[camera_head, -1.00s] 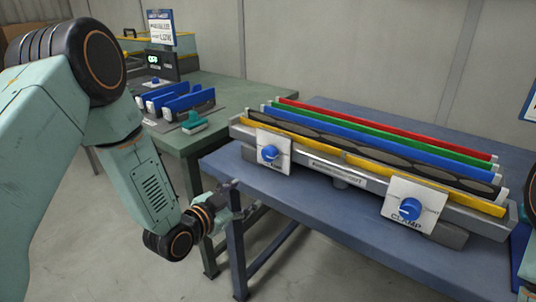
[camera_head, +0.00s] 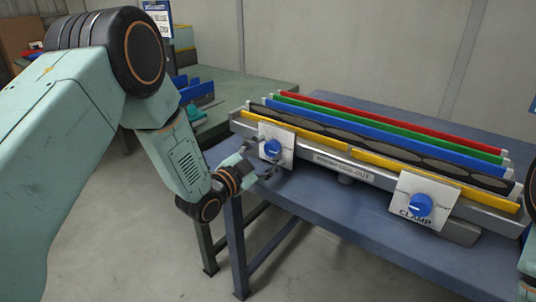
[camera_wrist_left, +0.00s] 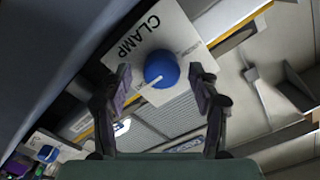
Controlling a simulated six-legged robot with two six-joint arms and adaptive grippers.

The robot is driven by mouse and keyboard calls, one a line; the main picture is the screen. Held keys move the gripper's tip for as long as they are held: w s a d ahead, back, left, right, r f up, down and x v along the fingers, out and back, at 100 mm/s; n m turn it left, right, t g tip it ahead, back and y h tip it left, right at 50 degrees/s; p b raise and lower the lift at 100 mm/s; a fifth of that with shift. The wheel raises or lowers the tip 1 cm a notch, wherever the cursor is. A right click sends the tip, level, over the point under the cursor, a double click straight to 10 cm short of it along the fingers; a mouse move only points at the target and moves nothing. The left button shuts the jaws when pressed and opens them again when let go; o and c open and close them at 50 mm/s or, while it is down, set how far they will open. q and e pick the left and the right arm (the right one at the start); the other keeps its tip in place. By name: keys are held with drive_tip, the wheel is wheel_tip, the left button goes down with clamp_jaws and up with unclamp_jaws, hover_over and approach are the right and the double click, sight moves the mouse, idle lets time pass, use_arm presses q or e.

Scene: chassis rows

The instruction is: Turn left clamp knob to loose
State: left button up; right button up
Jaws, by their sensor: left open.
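The left clamp knob (camera_head: 272,147) is a round blue knob with a white pointer line on a white plate (camera_head: 286,137) at the left end of the fixture. In the left wrist view the knob (camera_wrist_left: 161,69) lies between the two open fingers of my left gripper (camera_wrist_left: 161,84), with gaps on both sides. The word CLAMP shows on its plate; the smaller labels are too blurred to read. In the head view my left gripper (camera_head: 262,163) is close in front of the plate. The right clamp knob (camera_head: 420,205) is also blue, on its own CLAMP plate.
The fixture (camera_head: 345,165) holds long red, green, blue, black and yellow bars on a blue table (camera_head: 330,215). A green table (camera_head: 250,92) with blue parts stands behind at the left. The blue table's front strip is clear.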

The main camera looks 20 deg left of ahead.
use_arm(q)
drive_tip(key=shift+w+d, duration=0.2)
drive_tip(key=shift+w, duration=0.15)
drive_tip(key=shift+r, duration=0.2)
drive_tip(key=shift+w+a+f, duration=0.1)
drive_tip(key=shift+c, duration=0.8)
drive_tip(key=c, duration=1)
